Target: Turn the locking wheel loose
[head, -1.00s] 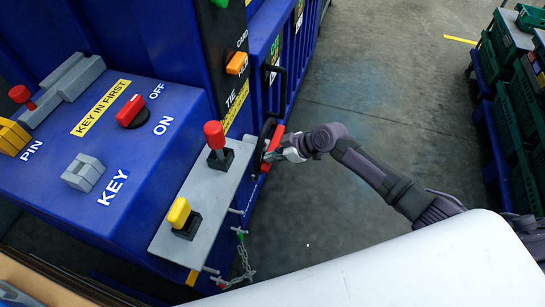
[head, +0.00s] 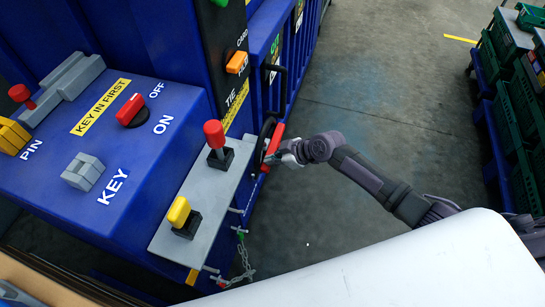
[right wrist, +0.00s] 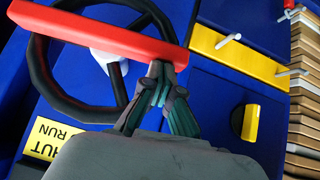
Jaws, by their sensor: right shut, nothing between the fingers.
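The locking wheel (right wrist: 41,75) is a black ring with a light hub on a blue panel, and a red bar (right wrist: 100,36) lies across it in the right wrist view. In the head view the wheel (head: 262,138) shows edge-on at the machine's side, with the red bar (head: 274,142) in front. My right gripper (right wrist: 164,72) is shut and empty, its fingertips at the lower edge of the red bar near its right end; I cannot tell whether they touch. It also shows beside the bar in the head view (head: 277,157). My left gripper is not in view.
A grey plate (head: 203,200) with a red-knobbed lever (head: 214,136) and a yellow-knobbed lever (head: 180,212) is left of the wheel. A chain (head: 243,262) hangs below. Green crates (head: 505,105) stand far right. The floor between is clear.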

